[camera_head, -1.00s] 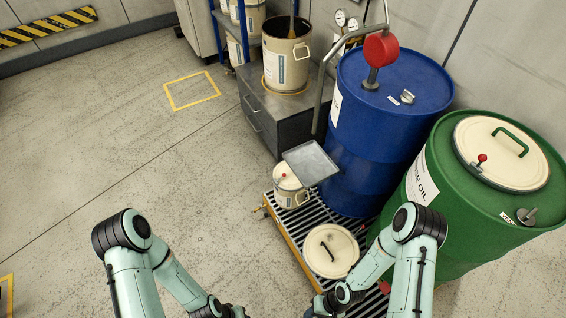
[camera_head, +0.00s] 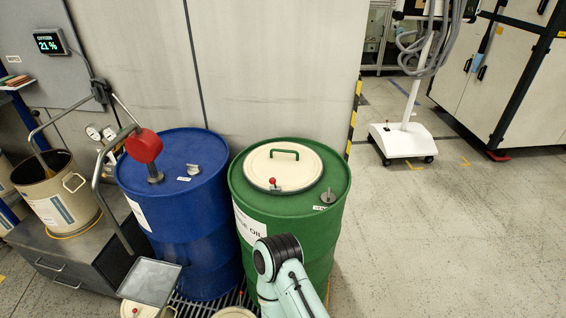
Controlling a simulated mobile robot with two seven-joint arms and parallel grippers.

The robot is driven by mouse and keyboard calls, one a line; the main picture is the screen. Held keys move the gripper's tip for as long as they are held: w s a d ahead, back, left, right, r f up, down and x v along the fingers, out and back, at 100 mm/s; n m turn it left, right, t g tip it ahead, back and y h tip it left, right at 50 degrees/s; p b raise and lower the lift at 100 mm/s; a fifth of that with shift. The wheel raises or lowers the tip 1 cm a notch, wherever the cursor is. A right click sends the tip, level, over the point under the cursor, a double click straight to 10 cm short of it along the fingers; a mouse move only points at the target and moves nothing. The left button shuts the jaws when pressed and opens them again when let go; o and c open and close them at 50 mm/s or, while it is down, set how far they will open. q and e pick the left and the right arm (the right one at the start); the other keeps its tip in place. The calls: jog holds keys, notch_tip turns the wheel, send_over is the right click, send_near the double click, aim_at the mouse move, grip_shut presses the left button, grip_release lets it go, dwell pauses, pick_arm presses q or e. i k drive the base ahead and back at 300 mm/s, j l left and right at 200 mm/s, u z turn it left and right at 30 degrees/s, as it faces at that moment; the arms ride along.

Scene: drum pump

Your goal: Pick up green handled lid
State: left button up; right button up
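The green handled lid (camera_head: 297,168) is a round cream disc with a green bar handle (camera_head: 284,152) and a small red knob (camera_head: 273,182) at its near edge. It lies on top of the green drum (camera_head: 240,193), which stands in the middle of the view. One of my arms rises at the bottom in front of the green drum and hides part of its lower side. Neither gripper shows in this view, and nothing is seen touching the lid.
A blue drum (camera_head: 185,235) with a red-headed pump (camera_head: 144,146) stands left of the green drum. A grey tray (camera_head: 150,281) juts out in front of it. A cream bucket (camera_head: 55,195) stands on a grey cabinet at left. Open floor (camera_head: 450,240) lies at right; a white wheeled stand (camera_head: 403,140) is behind.

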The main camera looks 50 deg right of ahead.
aim_at(296, 168)
jog(key=z, duration=1.75)
